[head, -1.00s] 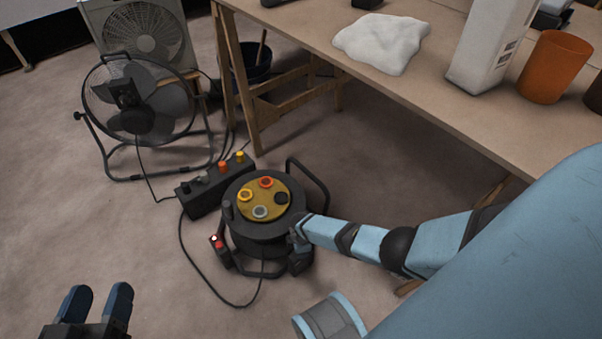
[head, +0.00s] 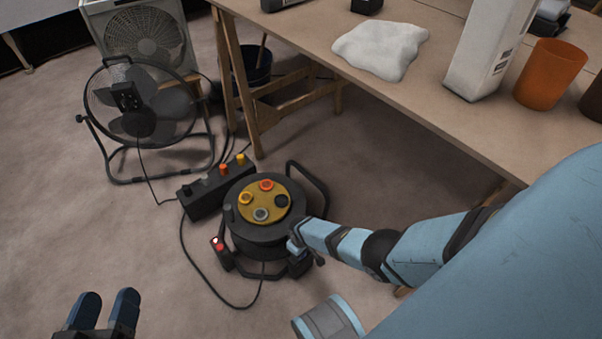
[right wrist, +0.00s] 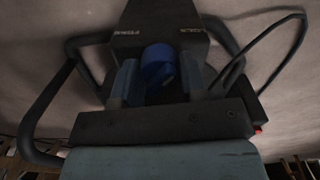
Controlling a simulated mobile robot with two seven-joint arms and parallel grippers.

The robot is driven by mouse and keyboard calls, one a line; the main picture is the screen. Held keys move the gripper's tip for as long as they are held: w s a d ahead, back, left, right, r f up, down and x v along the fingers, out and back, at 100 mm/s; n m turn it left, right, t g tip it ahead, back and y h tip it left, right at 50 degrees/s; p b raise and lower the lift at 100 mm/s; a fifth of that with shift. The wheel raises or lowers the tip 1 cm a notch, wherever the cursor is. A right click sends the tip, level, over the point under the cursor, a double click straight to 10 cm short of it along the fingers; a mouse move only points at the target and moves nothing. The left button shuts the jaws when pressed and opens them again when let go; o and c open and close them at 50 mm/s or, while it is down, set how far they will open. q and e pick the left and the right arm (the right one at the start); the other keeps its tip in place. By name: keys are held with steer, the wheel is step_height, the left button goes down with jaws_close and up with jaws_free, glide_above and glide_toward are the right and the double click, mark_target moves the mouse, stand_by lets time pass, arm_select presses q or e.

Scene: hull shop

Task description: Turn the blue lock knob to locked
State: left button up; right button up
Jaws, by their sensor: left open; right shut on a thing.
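The blue lock knob (right wrist: 158,66) shows in the right wrist view, on a dark housing with pale lettering on either side that I cannot read surely. My right gripper (right wrist: 158,82) is shut on the knob, one finger at each side. In the head view, my right arm reaches the near right side of the black cable reel (head: 262,234); the knob itself is hidden there. My left gripper (head: 104,312) is open and empty at the bottom left, above the floor.
A black socket box (head: 205,198) stands beside the reel, with cables on the floor. A black fan (head: 140,100) stands to the left. A wooden workbench (head: 415,92) is at the upper right, its trestle legs behind the reel. Open floor lies at left.

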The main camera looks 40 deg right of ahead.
arm_select(q)
steer(key=shift+r, duration=0.25)
arm_select(e)
steer(key=shift+m, duration=0.8)
steer(key=o, duration=0.9)
arm_select(q)
step_height(320, 180, up, 9)
steer(key=a+n+t+p, duration=0.1)
steer(key=t+p, duration=0.3)
steer(key=p, duration=0.4)
arm_select(e)
step_height(320, 180, up, 10)
steer(key=shift+f, duration=0.25)
arm_select(q)
step_height(320, 180, down, 8)
steer(key=a+g+y+p, duration=0.2)
steer(key=g, duration=0.1)
steer(key=shift+s+a+r+g+y, duration=0.15)
steer(key=shift+a+r+g+y, duration=0.1)
steer(key=shift+g+y, duration=0.15)
arm_select(e)
steer(key=shift+r, duration=2.15)
